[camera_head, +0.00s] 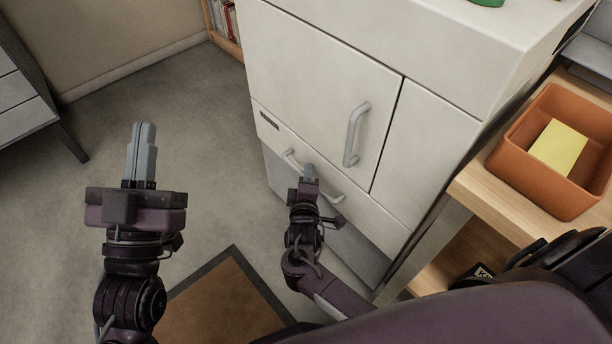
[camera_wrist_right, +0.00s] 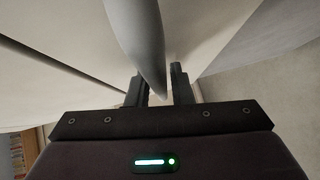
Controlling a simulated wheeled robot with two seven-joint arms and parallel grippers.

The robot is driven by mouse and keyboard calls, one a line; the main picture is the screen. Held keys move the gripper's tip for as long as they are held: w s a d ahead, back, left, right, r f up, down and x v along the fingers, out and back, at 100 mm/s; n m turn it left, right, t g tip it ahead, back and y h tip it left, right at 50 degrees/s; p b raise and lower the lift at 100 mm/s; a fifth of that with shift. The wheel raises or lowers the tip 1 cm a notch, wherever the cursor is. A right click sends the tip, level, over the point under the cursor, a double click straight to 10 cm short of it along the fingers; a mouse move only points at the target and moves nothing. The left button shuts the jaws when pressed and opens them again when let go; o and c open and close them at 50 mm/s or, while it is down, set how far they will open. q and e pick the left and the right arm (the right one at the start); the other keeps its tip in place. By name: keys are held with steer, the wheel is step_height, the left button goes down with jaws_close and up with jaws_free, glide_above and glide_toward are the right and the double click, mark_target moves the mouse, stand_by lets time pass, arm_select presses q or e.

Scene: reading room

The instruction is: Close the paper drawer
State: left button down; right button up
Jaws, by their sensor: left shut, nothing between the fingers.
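The paper drawer (camera_head: 268,128) is the white front low on the white cabinet in the head view. It has a grey bar handle (camera_head: 331,196) and a small dark label. It looks flush or nearly so with the door above; I cannot tell whether a small gap remains. My right gripper (camera_head: 308,170) is at this handle and hides its middle. In the right wrist view a grey handle (camera_wrist_right: 147,45) reaches in between the fingertips, with a gap beside the right finger. My left gripper (camera_head: 144,128) is shut and empty, well left of the cabinet above the floor.
A taller door with a grey handle (camera_head: 355,135) is above the drawer. A wooden table (camera_head: 478,195) at the right carries an orange box (camera_head: 510,160) with a yellow block inside. A brown mat (camera_head: 225,305) lies on the floor. The carpet left of the cabinet is clear.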

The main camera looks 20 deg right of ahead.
steer(key=shift+d+r, duration=0.1)
steer(key=shift+r, duration=0.05)
